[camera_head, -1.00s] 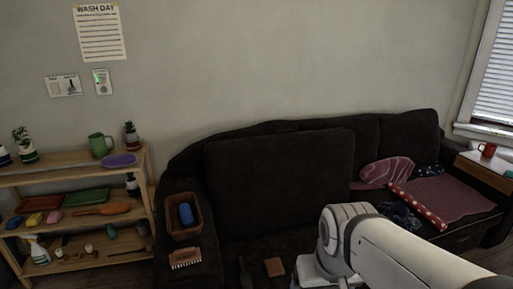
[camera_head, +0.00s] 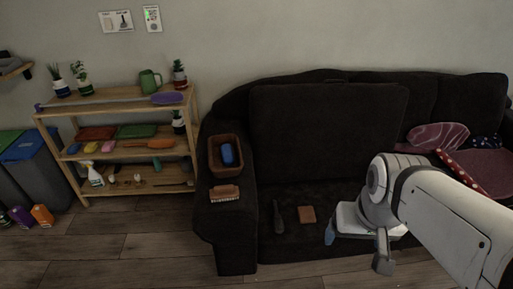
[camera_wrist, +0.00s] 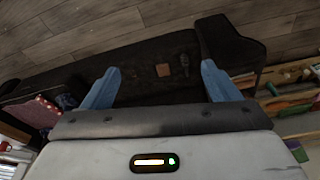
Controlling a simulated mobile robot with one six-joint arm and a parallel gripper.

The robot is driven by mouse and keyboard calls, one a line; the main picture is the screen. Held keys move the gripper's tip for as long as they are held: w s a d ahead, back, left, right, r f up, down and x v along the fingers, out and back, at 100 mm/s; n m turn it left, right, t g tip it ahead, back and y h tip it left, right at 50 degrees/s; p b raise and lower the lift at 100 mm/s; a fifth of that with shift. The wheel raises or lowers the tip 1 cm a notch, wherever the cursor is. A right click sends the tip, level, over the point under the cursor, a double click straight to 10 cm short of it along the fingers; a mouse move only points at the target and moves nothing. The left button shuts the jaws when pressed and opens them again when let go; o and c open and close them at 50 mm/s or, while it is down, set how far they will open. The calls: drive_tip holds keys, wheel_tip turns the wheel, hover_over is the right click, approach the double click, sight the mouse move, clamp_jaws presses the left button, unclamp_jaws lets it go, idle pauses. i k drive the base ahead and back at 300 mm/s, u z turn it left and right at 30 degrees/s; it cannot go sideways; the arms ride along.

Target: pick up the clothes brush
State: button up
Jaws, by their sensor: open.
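A brush with a wooden back and pale bristles (camera_head: 225,193) lies on the front of the sofa's left arm, in front of a brown basket (camera_head: 229,170). I take it for the clothes brush. In the wrist view the sofa arm is at the upper right, and a small brownish shape beside the right finger may be the brush. My gripper (camera_wrist: 160,67) is open and empty, with its two blue fingers spread wide. In the head view it hangs in front of the sofa seat, to the right of the brush and well apart from it.
The basket holds a blue item (camera_head: 227,154). A dark bottle-like thing (camera_head: 278,217) and a brown square block (camera_head: 306,214) lie on the dark sofa seat (camera_head: 345,195). A wooden shelf (camera_head: 115,104) with several items stands left. Bins (camera_head: 35,170) are farther left.

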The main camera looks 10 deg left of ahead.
sight(229, 191)
drive_tip(key=z, duration=2)
drive_tip(key=k, duration=1.35)
drive_tip(key=u, duration=1.75)
drive_tip(key=i, duration=1.65)
drive_tip(key=u, duration=0.1)
